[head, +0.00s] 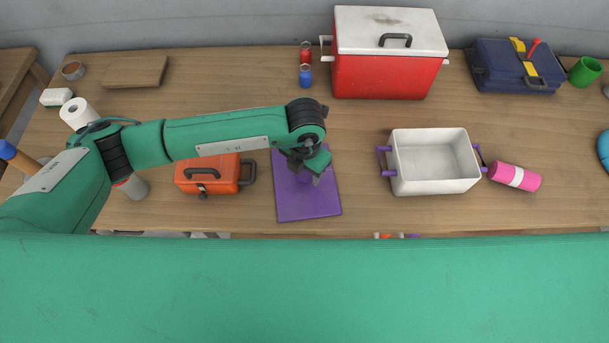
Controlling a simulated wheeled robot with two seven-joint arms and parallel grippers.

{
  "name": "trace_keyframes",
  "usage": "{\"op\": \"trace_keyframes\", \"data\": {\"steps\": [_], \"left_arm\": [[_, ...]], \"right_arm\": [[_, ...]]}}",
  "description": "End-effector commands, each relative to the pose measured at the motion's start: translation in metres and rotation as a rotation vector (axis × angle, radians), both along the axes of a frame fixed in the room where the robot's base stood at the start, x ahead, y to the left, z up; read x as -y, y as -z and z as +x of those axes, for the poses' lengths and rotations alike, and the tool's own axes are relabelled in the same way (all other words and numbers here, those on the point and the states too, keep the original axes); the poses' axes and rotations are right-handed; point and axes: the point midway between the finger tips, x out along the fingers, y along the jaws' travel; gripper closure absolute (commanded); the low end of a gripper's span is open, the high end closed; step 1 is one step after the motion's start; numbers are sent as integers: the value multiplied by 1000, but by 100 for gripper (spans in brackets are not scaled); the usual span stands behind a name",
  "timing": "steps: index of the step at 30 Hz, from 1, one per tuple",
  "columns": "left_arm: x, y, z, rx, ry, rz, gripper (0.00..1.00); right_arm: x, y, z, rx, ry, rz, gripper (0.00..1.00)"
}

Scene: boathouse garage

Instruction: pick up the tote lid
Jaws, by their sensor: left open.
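The tote lid (308,207) is a flat purple panel lying on the wooden workbench near its front edge, in the middle of the head view. My left gripper (306,176) reaches in from the left and hangs over the upper part of the lid, around its centre. The gripper is open. A small purple raised part of the lid, perhaps a handle, is mostly hidden under the gripper, and I cannot tell whether the fingers touch it. The open white tote (436,189) with purple handles stands to the right of the lid, empty. My right gripper is not in view.
An orange toolbox (207,176) stands close to the left of the lid. A red cooler (386,75) with a white top stands behind. A pink roll (514,177) lies right of the tote, and a blue toolbox (516,68) is at the back right. Bench between lid and tote is clear.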

Motion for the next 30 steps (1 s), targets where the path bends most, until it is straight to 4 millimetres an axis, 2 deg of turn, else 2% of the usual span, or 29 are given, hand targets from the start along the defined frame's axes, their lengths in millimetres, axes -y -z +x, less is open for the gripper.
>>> {"op": "trace_keyframes", "data": {"steps": [3,10,11,15,18,26,30], "left_arm": [[0,9,0,0,-1,1,46],[0,11,0,1,0,0,46],[0,11,0,1,0,0,50],[0,11,0,1,0,0,77],[0,11,0,1,0,1,93],[0,10,0,1,0,0,94],[0,3,1,2,0,0,94]], "right_arm": [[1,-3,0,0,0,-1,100],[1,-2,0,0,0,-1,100],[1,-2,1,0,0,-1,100],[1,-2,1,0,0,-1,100],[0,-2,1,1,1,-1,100],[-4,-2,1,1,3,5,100],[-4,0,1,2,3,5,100]]}}
